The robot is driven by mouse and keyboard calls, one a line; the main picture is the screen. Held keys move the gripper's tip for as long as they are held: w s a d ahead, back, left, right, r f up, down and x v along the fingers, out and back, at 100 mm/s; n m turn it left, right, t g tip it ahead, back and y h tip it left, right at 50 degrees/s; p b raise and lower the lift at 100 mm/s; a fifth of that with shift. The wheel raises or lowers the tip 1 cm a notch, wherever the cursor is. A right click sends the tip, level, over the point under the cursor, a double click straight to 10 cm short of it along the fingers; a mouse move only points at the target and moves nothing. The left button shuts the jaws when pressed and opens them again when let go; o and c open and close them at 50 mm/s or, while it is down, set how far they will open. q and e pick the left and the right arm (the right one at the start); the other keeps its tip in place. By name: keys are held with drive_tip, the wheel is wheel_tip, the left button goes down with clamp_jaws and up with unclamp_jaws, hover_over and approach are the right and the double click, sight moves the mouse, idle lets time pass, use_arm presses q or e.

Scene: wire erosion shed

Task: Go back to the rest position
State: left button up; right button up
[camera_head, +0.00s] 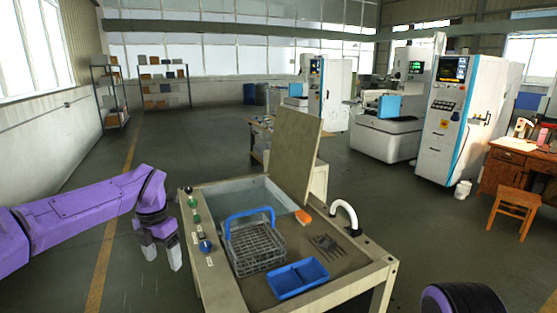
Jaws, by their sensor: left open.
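My left arm comes in from the left in purple. Its gripper (162,257) hangs fingers down just left of the workbench, apart from it. Its two pale fingertips stand apart with nothing between them. My right gripper is not in view; a dark rounded part with purple at the lower right hides some floor. The workbench (225,285) stands in front of me with its board-like lid (297,150) raised at the back.
On the bench are a wire basket (255,245) with a blue handle, a blue divided tray (297,279), a white curved spout (345,212) and coloured knobs along the left edge. Machines (465,120), a wooden desk (507,172) and a stool (515,206) stand at right. Floor left of the bench is clear.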

use_arm(q)
wheel_tip(320, 180, down, 10)
drive_tip(key=a+m+t+y+b, duration=0.1)
drive_tip(key=a+m+t+y, duration=0.1)
drive_tip(key=m+t+y, duration=0.3)
drive_tip(key=s+d+f+m+t+b, duration=0.1)
drive_tip(key=s+f+m, duration=0.2)
drive_tip(key=f, duration=0.3)
drive_tip(key=s+d+f+m+t+y+b, duration=0.1)
drive_tip(key=s+f+m, duration=0.25)
drive_tip(key=f, duration=0.35)
drive_tip(key=s+d+f+m+b, duration=0.2)
drive_tip(key=s+f+m, duration=0.1)
drive_tip(key=f, duration=0.3)
drive_tip(key=s+a+f+m+g+h+b, duration=0.1)
drive_tip(key=s+f+m, duration=0.2)
drive_tip(key=s, duration=0.6)
drive_tip(key=s+a+f+m+g+b, duration=0.1)
drive_tip(key=s+f+m+b, duration=0.1)
drive_tip(key=s+f+m, duration=0.2)
drive_tip(key=s+a+f+m+g+h+b, duration=0.1)
drive_tip(key=s+f, duration=0.7)
drive_tip(key=s, duration=0.8)
drive_tip(key=m+b, duration=0.1)
drive_tip(key=m, duration=0.1)
drive_tip(key=shift+s+a+f+m+g+h, duration=0.2)
drive_tip(key=shift+a+f+m+g+h, duration=0.1)
drive_tip(key=shift+a+m+g, duration=0.1)
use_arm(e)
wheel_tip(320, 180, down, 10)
